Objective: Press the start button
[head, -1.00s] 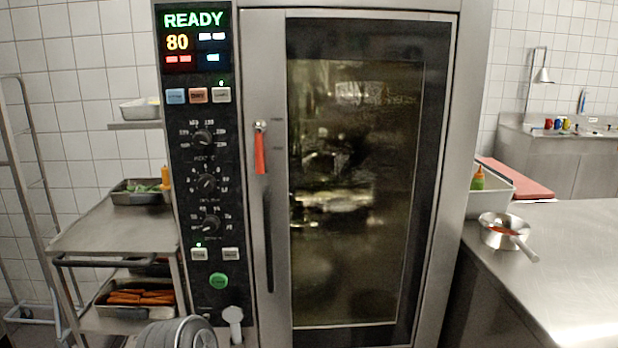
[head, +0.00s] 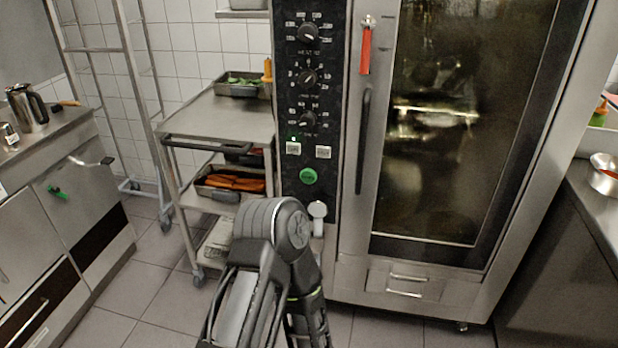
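The start button is probably the round green button (head: 309,176) low on the oven's black control panel (head: 306,75); its label is too small to read. The button is in plain view, with nothing touching it. A dark jointed arm of mine rises from the bottom edge, its rounded grey joint just below and left of the button in the picture. I cannot see any gripper fingers on it, and I cannot tell which arm it is. The panel's top, with its display, is out of frame.
A steel trolley (head: 222,114) with trays stands left of the oven. The oven's glass door (head: 468,120) is shut, its dark handle (head: 363,140) beside the panel. A white nozzle-like fitting (head: 318,215) hangs below the button. Steel counters stand at left and right.

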